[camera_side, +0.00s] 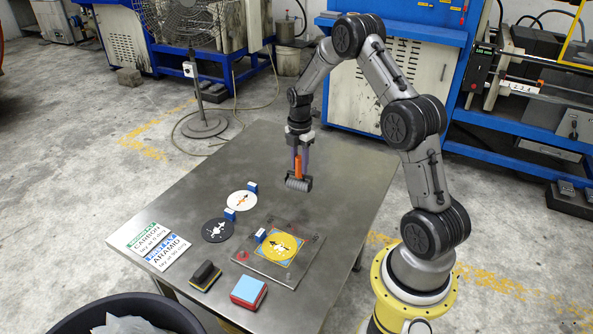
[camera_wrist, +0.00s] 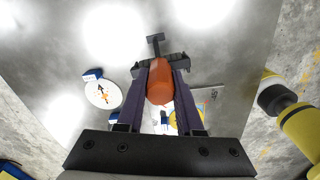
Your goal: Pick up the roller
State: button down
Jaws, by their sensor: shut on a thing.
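The roller has an orange handle (camera_side: 298,168) and a grey ribbed drum (camera_side: 298,184) at its lower end. My gripper (camera_side: 301,160) points down over the far middle of the table, with its purple fingers shut on the orange handle. In the wrist view the handle (camera_wrist: 160,82) sits between the two fingers, with the dark roller end beyond it. The drum hangs low over the table; I cannot tell whether it touches the surface.
The metal table (camera_side: 345,170) is clear around the roller. Nearer are a white disc (camera_side: 242,201), a black disc (camera_side: 217,231), a yellow disc (camera_side: 281,248) on a plate, two label cards (camera_side: 152,245), a black-and-yellow block (camera_side: 205,276) and a blue-topped red block (camera_side: 248,291). A black bin (camera_side: 75,325) stands in front.

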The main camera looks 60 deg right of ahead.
jog(key=s+a+r, duration=0.6)
jog(key=s+r, duration=0.1)
jog(key=s, duration=0.3)
jog(key=shift+a+r, duration=0.25)
jog(key=shift+r, duration=0.1)
jog(key=c, duration=1.2)
grip_release()
jog(key=shift+c, duration=0.2)
grip_shut()
grip_release()
grip_shut()
